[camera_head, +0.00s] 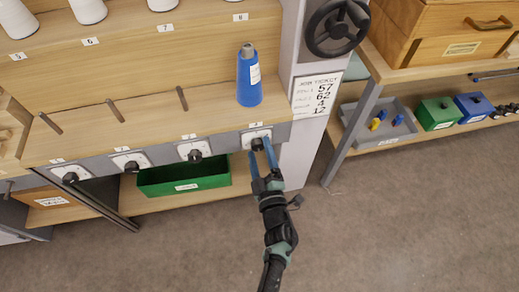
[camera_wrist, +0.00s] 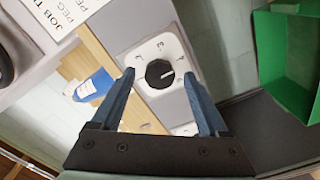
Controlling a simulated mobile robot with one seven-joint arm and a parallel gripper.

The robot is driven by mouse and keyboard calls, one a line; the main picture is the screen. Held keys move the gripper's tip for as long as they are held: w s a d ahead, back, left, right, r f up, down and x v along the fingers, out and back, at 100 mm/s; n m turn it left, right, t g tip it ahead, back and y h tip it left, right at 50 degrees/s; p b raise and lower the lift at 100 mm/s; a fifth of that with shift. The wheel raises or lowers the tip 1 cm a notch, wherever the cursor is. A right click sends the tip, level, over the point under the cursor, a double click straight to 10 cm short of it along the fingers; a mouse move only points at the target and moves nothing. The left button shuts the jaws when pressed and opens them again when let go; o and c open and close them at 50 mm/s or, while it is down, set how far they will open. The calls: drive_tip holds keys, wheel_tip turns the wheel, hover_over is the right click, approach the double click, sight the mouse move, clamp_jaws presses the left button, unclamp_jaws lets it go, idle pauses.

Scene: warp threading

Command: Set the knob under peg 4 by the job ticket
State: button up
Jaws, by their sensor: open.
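The knob (camera_head: 258,144) under the rightmost peg is black on a white dial plate on the shelf's front rail. In the wrist view, the knob (camera_wrist: 160,73) has a white pointer line aimed to the right; the dial marks are too small to read surely. My gripper (camera_wrist: 159,82) is open, its blue fingers on either side of the knob; contact cannot be told. It also shows in the head view (camera_head: 261,150). The job ticket (camera_head: 317,95) hangs on the post right of the knob, with large figures 57, 62, 4 and 12 in rows.
A blue cone (camera_head: 249,82) stands on the rightmost peg; three bare pegs (camera_head: 182,98) are to its left. Three other knobs (camera_head: 194,155) line the rail. A green bin (camera_head: 184,178) sits below. A black handwheel (camera_head: 337,27) is above the ticket. The floor at front is clear.

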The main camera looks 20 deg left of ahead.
drive_tip(key=p+v, duration=0.2)
drive_tip(key=v, duration=1)
drive_tip(key=shift+d+p, duration=0.15)
drive_tip(key=shift+p, duration=0.25)
drive_tip(key=shift+s, duration=0.1)
